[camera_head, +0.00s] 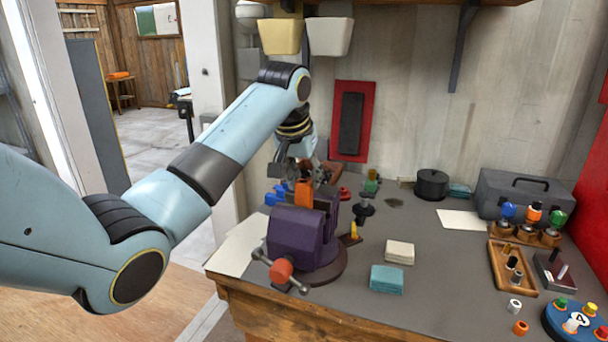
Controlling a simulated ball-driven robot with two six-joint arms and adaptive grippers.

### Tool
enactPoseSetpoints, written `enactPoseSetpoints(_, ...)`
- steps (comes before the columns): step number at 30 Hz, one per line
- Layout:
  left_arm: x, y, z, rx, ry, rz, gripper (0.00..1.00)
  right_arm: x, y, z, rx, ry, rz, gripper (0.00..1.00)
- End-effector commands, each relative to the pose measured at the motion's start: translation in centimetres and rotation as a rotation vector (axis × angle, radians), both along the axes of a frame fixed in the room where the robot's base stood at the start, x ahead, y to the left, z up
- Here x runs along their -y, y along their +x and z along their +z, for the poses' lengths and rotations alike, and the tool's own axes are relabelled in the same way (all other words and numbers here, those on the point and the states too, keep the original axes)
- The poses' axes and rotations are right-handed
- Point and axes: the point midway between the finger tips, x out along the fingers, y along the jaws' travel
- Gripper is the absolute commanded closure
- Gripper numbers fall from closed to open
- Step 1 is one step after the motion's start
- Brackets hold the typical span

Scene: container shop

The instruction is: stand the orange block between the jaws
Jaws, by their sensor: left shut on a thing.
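The purple vise (293,236) stands at the near left edge of the workbench, its red-knobbed handle (281,270) toward me. The orange block (304,193) is upright at the top of the vise, in line with its jaws. My left gripper (303,174) comes down from above and is shut on the orange block's upper end. The vise's near jaw hides the block's lower end, so I cannot tell whether it rests on anything. My right gripper is not in view.
Blue pieces (275,194) lie just left of the vise. A teal cloth stack (387,279) and a pale stack (400,252) lie to its right. A black round pot (432,185), a grey toolbox (533,194) and wooden trays fill the right side. Bins (329,36) hang above.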

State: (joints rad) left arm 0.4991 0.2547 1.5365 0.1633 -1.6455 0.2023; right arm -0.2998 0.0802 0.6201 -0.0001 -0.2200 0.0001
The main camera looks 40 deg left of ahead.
Motion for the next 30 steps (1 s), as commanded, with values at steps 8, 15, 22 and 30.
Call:
enactPoseSetpoints(8,0.0,0.0,-0.5,0.002,0.000,0.000,1.00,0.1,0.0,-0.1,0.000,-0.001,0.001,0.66)
enactPoseSetpoints(15,0.0,0.1,-0.9,0.002,0.000,0.000,1.00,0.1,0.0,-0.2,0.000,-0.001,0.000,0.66)
enactPoseSetpoints(22,0.0,0.1,-1.3,0.002,0.000,0.000,1.00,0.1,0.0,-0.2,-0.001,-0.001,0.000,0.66)
enactPoseSetpoints(30,0.0,0.1,-1.8,0.002,0.000,0.000,1.00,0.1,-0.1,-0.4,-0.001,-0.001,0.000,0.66)
